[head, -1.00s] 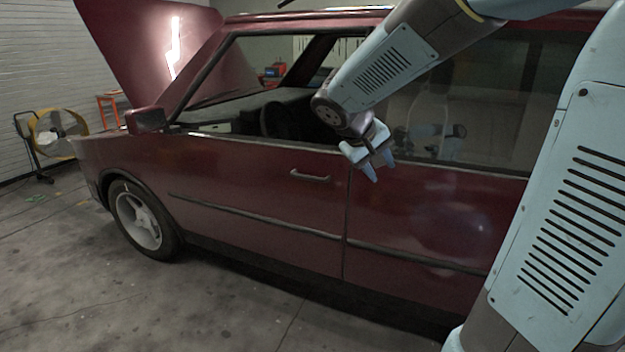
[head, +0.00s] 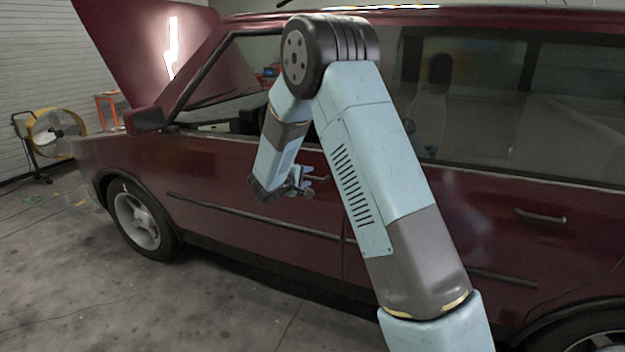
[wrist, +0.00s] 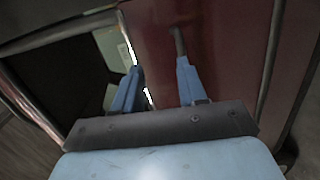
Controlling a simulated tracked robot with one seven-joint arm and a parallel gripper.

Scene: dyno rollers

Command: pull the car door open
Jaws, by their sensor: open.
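The dark red car's front door (head: 235,172) is shut, flush with the body. Its handle is mostly hidden behind my gripper and arm in the head view. In the wrist view, the grey bar handle (wrist: 178,42) runs out from the tip of the right finger, in line with it rather than midway between the fingers. My gripper (head: 308,180) is open and empty, close to the door at handle height. Both blue fingers show apart in the wrist view (wrist: 158,65). I cannot tell whether the right finger touches the handle.
The rear door handle (head: 540,216) is farther right. A side mirror (head: 144,119) sticks out at the front, below the raised hood (head: 150,45). A yellow fan (head: 52,130) stands at the far left. The concrete floor (head: 110,285) beside the car is clear.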

